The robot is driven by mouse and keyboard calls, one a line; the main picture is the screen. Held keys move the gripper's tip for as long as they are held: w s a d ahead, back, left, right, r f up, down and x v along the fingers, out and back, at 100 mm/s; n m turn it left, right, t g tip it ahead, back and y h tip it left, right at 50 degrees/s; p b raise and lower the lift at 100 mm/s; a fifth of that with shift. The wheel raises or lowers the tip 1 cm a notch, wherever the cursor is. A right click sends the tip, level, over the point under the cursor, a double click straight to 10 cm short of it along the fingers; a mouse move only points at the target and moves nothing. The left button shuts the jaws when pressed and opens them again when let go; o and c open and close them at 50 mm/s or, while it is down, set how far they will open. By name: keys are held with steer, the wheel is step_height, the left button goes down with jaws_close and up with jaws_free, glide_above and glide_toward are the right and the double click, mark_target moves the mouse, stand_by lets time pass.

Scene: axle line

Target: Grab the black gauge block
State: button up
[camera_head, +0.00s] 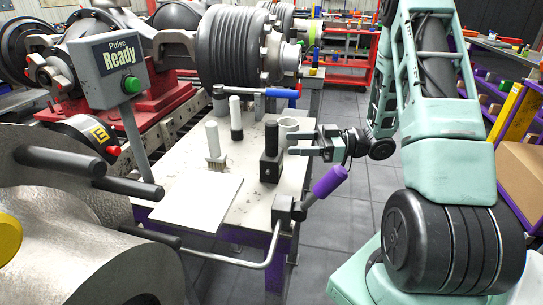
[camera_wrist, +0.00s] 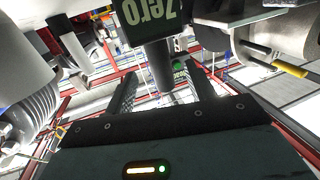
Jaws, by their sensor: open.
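The black gauge block (camera_head: 270,167) stands upright on the white-topped table, with a wide base and a narrower upper post. My gripper (camera_head: 298,142) is open just to its right, at the height of the post. In the wrist view, the upside-down picture shows the block's base (camera_wrist: 150,24) with the word "Zero", and its dark post (camera_wrist: 160,68) lies in line with the gap between the two open fingers (camera_wrist: 164,85). I cannot tell whether the fingertips reach around the post. Nothing is gripped.
A purple-handled lever (camera_head: 329,182) rises at the table's right edge. A "Pulse Ready" sign (camera_head: 118,68) stands left.

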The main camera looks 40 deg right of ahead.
mark_target(271, 146)
steer(key=shift+f+p+x, duration=0.15)
steer(key=shift+p+x, duration=0.25)
steer(key=shift+x, duration=1.3)
steer(key=shift+f+p+x, duration=0.2)
steer(key=shift+p+x, duration=0.15)
steer(key=shift+x, duration=1.35)
jaws_close()
